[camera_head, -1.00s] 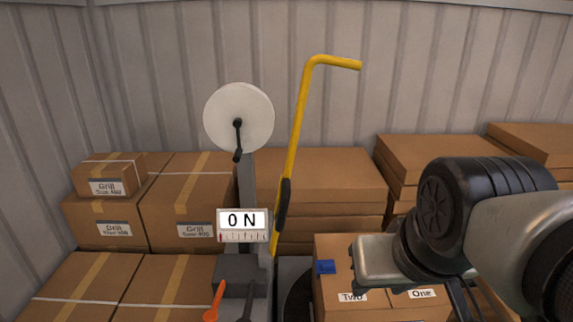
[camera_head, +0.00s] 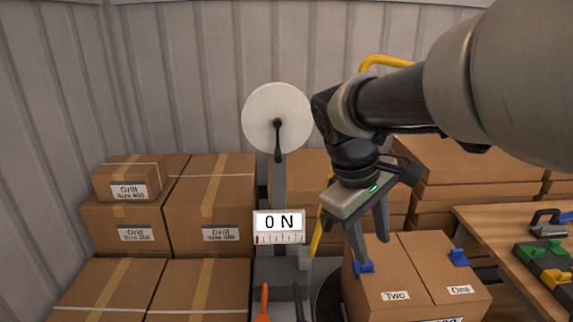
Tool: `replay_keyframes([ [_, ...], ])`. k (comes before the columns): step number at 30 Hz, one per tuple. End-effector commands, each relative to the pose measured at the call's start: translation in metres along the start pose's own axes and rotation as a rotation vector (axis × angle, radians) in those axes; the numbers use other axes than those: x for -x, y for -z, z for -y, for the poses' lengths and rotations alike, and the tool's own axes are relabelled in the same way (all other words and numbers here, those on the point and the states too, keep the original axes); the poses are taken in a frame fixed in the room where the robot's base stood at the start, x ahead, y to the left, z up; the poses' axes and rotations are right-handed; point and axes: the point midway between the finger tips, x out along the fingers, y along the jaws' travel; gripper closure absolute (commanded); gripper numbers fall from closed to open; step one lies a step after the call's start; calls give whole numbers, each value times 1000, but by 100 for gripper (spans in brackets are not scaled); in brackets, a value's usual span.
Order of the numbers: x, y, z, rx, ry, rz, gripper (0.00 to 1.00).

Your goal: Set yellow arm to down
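The yellow arm (camera_head: 386,61) stands upright behind my arm, with its bent top end showing above my forearm. A short lower piece of it shows left of my gripper, and its middle is hidden. My gripper (camera_head: 374,252) points down in front of the box labelled "Two", with its two fingers apart and nothing seen between them. It is to the right of the yellow arm's lower piece. I cannot tell the gap in depth. A device with a white disc (camera_head: 276,118), a dark crank (camera_head: 278,140) and a display reading "0 N" (camera_head: 279,222) stands to the left.
An orange lever (camera_head: 264,303) and a dark lever (camera_head: 299,301) are at the device's base. Boxes (camera_head: 208,202) are stacked at the left and behind. A box with blue clips (camera_head: 413,272) is below my gripper. A wooden table (camera_head: 482,218) with coloured parts is at the right.

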Motion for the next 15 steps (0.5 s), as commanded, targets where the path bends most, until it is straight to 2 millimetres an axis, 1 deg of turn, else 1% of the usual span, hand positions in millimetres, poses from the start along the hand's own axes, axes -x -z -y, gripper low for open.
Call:
replay_keyframes([
  [1,-8,14,-5,71,-23,56,62],
  [6,-27,56,-24,295,-120,246,62],
  [9,-38,83,-31,422,-185,363,62],
  [12,-47,112,-34,545,-258,484,62],
  [14,-52,130,-33,615,-304,558,62],
  [15,-54,142,-31,660,-337,607,62],
])
